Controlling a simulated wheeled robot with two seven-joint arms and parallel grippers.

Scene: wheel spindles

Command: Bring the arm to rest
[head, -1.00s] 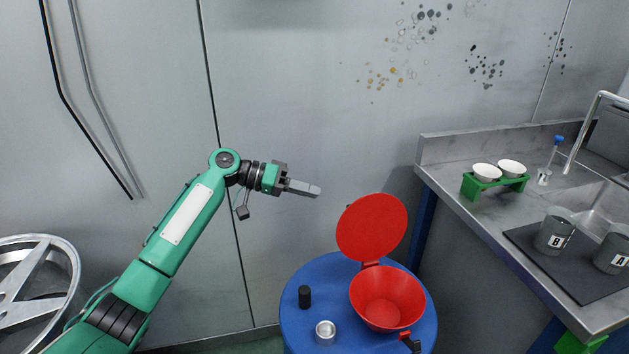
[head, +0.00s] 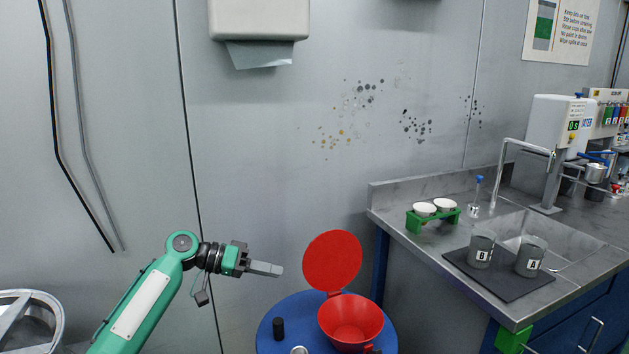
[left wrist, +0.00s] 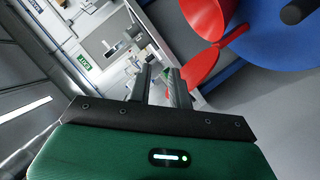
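My left arm comes in from the lower left of the head view, with its gripper (head: 265,269) held in the air left of the red bin. The fingers point right and hold nothing. In the left wrist view the two fingers of this gripper (left wrist: 160,88) stand apart with a gap between them, so it is open. My right gripper is not in view.
At right, a steel counter (head: 400,210) holds a green rack (head: 433,219), cups B (head: 481,248) and A (head: 530,257).

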